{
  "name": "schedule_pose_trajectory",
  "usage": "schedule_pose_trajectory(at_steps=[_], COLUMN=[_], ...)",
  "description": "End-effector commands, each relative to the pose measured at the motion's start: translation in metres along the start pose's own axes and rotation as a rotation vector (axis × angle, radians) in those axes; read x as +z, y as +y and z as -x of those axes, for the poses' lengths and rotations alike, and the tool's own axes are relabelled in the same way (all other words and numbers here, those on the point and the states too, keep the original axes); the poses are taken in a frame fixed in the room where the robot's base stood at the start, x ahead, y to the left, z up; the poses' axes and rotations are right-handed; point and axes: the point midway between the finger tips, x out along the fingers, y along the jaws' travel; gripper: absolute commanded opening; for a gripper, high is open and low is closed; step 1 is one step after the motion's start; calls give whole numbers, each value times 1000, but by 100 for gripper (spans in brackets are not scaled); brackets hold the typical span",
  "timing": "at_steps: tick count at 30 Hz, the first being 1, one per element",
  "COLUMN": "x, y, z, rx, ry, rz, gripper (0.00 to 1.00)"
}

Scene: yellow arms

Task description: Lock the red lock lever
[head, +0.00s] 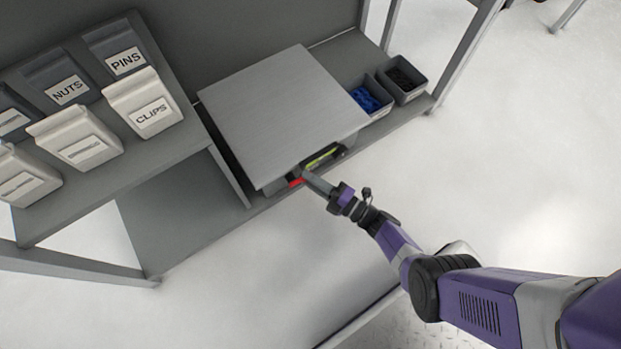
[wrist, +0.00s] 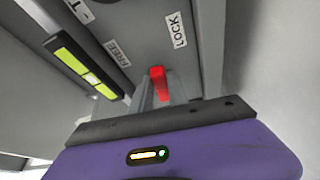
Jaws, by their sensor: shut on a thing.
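The red lock lever (wrist: 157,82) shows in the wrist view on a grey panel, just below the LOCK label (wrist: 177,30). The FREE label (wrist: 118,52) is to its left. My gripper (wrist: 160,98) is at the lever, its fingers shut around it, with only the red upper part showing between them. In the head view, my gripper (head: 308,176) reaches the front of the grey box (head: 280,110), beside a small strip of red (head: 296,183). The lever's lower part is hidden by the fingers.
A yellow-green lit strip (wrist: 85,67) is left of the lever. In the head view, blue parts (head: 364,99) and a dark bin (head: 403,78) stand right of the box. Labelled bins, including CLIPS (head: 143,103), stand on the left shelf. Open floor lies in front.

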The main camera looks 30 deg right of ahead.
Motion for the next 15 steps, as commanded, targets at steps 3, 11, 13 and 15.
schedule_pose_trajectory(at_steps=[3,11,13,15], x=[-1,-1,-1,-1], y=[0,-1,-1,0], z=[1,2,2,1], rx=[2,2,2,2], ry=[0,1,1,1], rz=[-6,-6,-6,-5], gripper=[0,0,26,40])
